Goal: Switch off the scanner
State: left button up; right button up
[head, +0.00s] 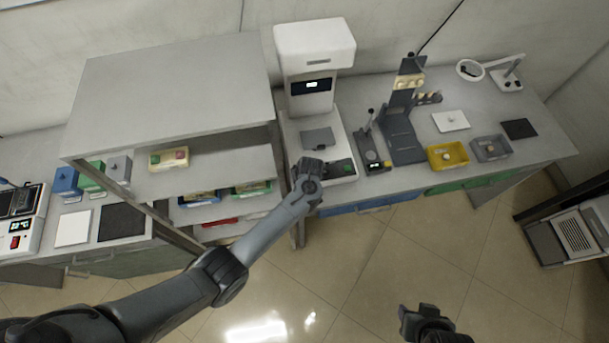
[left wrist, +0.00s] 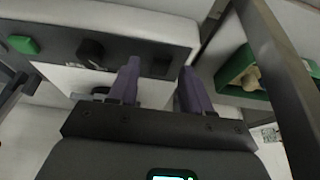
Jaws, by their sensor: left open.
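The white machine (head: 315,45), which I take to be the scanner, stands against the wall with a lit display (head: 311,85). Its base has a dark front panel (head: 341,168), partly hidden by my left gripper. In the left wrist view this panel (left wrist: 140,59) carries a green button (left wrist: 24,44) and a black knob (left wrist: 91,50). My left gripper (head: 305,168) is over the base's front edge; its purple fingers (left wrist: 158,85) are apart and empty, near the panel. My right gripper (head: 422,318) is low over the floor, far from the machine; its finger opening is unclear.
A grey shelf unit (head: 175,85) with bins stands close left of the machine; its post (left wrist: 280,75) is beside my left gripper. A dark stand (head: 402,135) is to the right. Yellow (head: 437,164) and grey (head: 478,154) trays sit farther right. The floor in front is clear.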

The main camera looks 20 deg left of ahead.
pick_arm(q)
jog(key=shift+f, duration=0.1)
jog(key=shift+c, duration=0.2)
grip_shut()
jog(key=shift+w+a+g, duration=0.1)
jog(key=shift+w+g, duration=0.05)
jog(key=shift+g, duration=0.35)
jog(key=shift+w+a+g+h+p, duration=0.1)
jog(key=shift+g+h+p, duration=0.2)
jog(key=shift+g+h, duration=0.15)
jog(key=shift+o, duration=0.2)
grip_release()
